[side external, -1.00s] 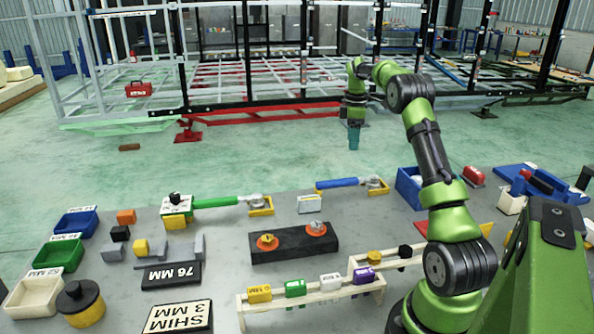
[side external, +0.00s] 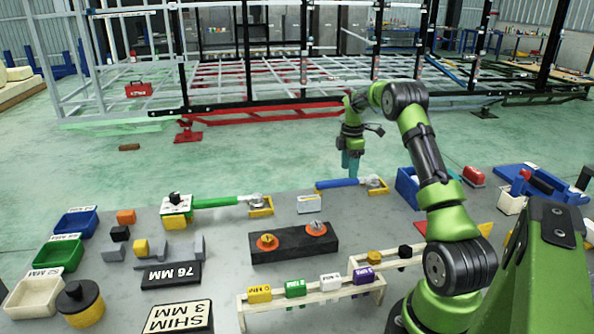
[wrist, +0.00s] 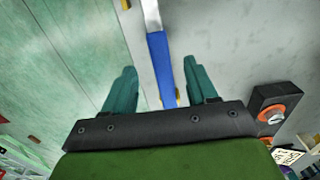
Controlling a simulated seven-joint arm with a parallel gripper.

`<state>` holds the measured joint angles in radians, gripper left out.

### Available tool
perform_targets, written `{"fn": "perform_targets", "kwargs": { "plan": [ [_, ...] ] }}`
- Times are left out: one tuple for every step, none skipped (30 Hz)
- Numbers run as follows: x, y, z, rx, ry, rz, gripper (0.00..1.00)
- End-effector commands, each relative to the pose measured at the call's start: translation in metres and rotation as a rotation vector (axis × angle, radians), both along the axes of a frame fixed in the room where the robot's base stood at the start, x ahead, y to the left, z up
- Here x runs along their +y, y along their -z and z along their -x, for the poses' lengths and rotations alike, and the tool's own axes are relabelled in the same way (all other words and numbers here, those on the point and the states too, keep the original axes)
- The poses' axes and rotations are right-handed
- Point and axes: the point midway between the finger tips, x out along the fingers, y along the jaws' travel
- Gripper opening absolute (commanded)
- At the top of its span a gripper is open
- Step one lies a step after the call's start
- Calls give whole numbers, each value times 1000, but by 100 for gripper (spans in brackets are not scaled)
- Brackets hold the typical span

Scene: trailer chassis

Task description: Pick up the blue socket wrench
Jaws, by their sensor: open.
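The blue socket wrench (side external: 338,183) lies near the far edge of the table, its blue handle to the left and its metal head by a yellow holder (side external: 377,186) at the right. My gripper (side external: 350,172) is above the handle with its teal fingers pointing down. In the wrist view the open fingers (wrist: 162,88) stand on either side of the blue handle (wrist: 161,68), which is nearer the right finger. I cannot tell the exact height gap. The handle's near end is partly hidden behind the gripper body.
A green-handled wrench (side external: 215,202) lies to the left on yellow supports. A black block with orange discs (side external: 293,243) stands nearer the front. A blue bin (side external: 408,187) is just right of the yellow holder. The table's far edge runs close to the wrench.

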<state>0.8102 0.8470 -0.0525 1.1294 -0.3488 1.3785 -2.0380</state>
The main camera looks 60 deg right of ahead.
Motion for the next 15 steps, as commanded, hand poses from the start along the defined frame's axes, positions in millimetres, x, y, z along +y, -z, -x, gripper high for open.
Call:
{"fn": "perform_targets", "kwargs": {
  "plan": [
    [0,3,0,1,0,-1,57],
    [0,5,0,1,0,-1,57],
    [0,9,1,1,1,-2,57],
    [-1,13,2,1,0,-2,57],
    [-1,18,2,1,1,-3,57],
    [-1,25,3,2,0,-4,57],
    [-2,30,4,3,0,-3,57],
    [-2,34,4,2,0,-4,57],
    [-2,39,4,1,0,-2,57],
    [-2,43,4,1,1,-3,57],
    [-2,46,4,1,1,-2,57],
    [-2,50,3,0,1,-1,57],
    [-2,51,3,0,1,-1,57],
    [-2,52,3,0,1,-1,57],
    [-2,53,3,0,1,0,57]
  ]
}}
